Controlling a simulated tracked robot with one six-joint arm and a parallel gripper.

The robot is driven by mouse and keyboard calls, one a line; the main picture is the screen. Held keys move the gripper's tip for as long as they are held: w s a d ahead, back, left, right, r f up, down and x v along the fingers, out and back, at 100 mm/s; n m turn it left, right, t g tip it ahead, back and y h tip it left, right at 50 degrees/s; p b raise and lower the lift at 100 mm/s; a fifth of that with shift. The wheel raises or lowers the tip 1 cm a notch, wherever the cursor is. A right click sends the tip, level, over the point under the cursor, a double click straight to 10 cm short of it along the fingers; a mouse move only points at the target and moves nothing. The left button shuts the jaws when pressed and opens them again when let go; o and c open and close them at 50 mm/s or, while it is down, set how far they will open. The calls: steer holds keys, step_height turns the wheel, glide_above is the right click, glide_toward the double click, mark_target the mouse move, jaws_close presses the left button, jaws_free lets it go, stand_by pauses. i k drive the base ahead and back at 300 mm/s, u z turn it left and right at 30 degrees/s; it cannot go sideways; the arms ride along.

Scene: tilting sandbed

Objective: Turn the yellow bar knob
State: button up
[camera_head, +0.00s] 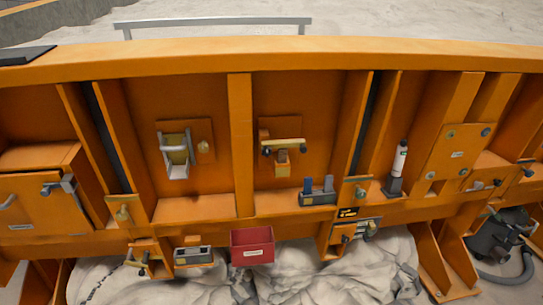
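The yellow bar knob (285,146) is a pale yellow bar lying roughly level on an orange mounting plate in the middle of the orange wall. Dark round ends or fasteners show just under the bar, and a small yellow-brown block hangs below its middle. Nothing covers the bar from the front. My gripper is not in view, so its place relative to the knob and its state do not show.
Left of the knob is a grey-framed latch (175,154). Below it are a dark block with blue tabs (318,192) and a red bin (252,246). A white bottle (399,160) stands right. Vertical ribs (240,140) flank the knob's bay. A hose (510,275) lies lower right.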

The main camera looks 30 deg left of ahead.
mark_target(266, 152)
steer(key=k, duration=1.2)
steer(key=u, duration=1.95)
steer(key=i, duration=1)
